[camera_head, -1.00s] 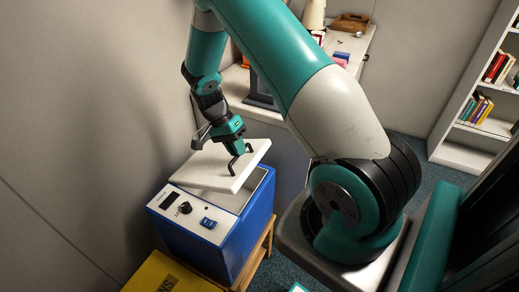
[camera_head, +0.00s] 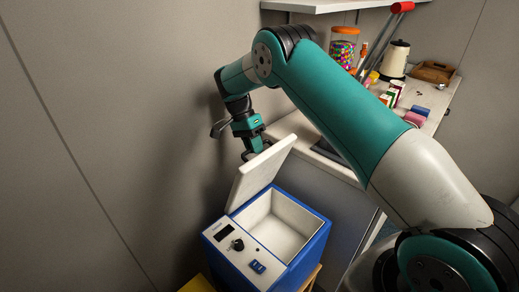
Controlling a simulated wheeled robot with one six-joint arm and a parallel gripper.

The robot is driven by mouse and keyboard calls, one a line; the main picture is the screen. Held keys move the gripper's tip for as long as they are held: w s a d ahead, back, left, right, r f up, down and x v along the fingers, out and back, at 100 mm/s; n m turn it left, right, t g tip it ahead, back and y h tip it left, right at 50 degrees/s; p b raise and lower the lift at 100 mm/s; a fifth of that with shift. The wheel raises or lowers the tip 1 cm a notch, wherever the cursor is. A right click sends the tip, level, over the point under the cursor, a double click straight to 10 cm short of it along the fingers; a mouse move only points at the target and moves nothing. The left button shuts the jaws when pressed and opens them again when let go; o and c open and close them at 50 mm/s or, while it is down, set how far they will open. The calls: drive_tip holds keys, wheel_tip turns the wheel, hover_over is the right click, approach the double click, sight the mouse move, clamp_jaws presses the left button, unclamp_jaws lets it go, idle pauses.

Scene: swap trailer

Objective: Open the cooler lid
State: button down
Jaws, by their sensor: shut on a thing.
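The blue cooler (camera_head: 305,260) stands at the lower middle, with a white control panel (camera_head: 240,254) on its front. My gripper (camera_head: 250,153) is behind the lid's upper edge, near the wall. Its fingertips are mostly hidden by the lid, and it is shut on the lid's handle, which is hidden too.
A grey wall (camera_head: 110,130) is close on the left of my gripper. A white counter (camera_head: 315,146) behind the cooler bears a candy jar (camera_head: 342,48), a kettle (camera_head: 394,60) and a wooden basket (camera_head: 432,72). A shelf (camera_head: 340,5) hangs above. A yellow thing (camera_head: 197,286) is at the bottom edge.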

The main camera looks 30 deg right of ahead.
drive_tip(key=shift+w+d+f, duration=0.1)
drive_tip(key=shift+w+f, duration=0.25)
drive_tip(key=shift+w, duration=0.15)
drive_tip(key=c, duration=1.2)
unclamp_jaws()
drive_tip(key=shift+w, duration=0.15)
drive_tip(key=shift+o, duration=0.2)
drive_tip(key=shift+r, duration=0.2)
wheel_tip(320, 180, up, 20)
drive_tip(key=p, duration=1.5)
